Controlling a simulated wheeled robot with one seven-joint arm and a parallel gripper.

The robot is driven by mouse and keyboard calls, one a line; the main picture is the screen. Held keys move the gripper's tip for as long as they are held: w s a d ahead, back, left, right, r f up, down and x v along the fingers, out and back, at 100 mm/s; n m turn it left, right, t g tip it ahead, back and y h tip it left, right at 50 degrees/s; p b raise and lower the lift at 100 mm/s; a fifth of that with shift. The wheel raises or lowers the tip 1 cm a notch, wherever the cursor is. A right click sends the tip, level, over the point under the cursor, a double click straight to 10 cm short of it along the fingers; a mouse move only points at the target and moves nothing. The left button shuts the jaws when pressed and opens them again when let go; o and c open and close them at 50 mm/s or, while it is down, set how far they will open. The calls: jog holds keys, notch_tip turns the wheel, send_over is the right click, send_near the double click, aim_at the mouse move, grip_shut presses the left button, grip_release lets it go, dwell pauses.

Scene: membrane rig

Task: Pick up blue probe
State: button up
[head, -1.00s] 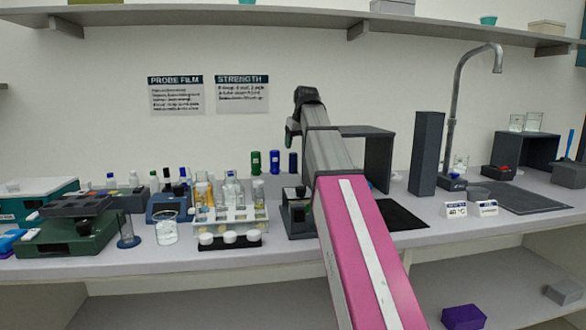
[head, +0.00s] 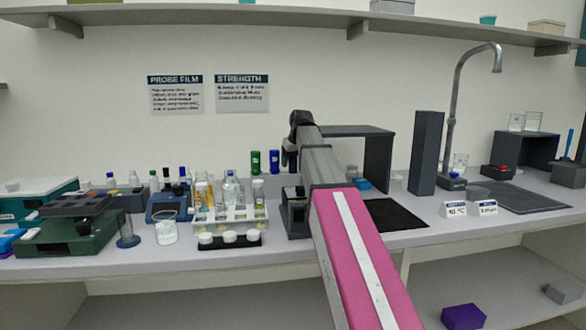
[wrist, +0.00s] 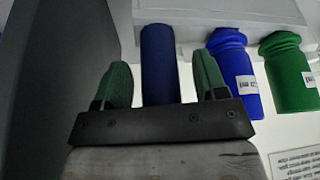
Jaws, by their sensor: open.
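The dark blue probe (wrist: 159,65) is a plain upright cylinder against a pale block in the wrist view, which looks turned over. My gripper (wrist: 162,80) is open, with one green finger on each side of the probe and a visible gap on both sides. The probe's near end is hidden behind the gripper's dark palm, and I cannot tell how deep it lies between the fingers. In the head view my arm covers most of the probe and gripper, beside the blue bottle (head: 274,161).
The blue bottle (wrist: 234,72) and green bottle (wrist: 289,72) stand close beside the probe. A dark grey panel (wrist: 60,60) is on the other side. In the head view, a test-tube rack (head: 228,226) stands left of my arm and a dark open-fronted stand (head: 378,160) right.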

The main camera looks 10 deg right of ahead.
jog(key=c, duration=0.9)
jog(key=shift+r, duration=0.1)
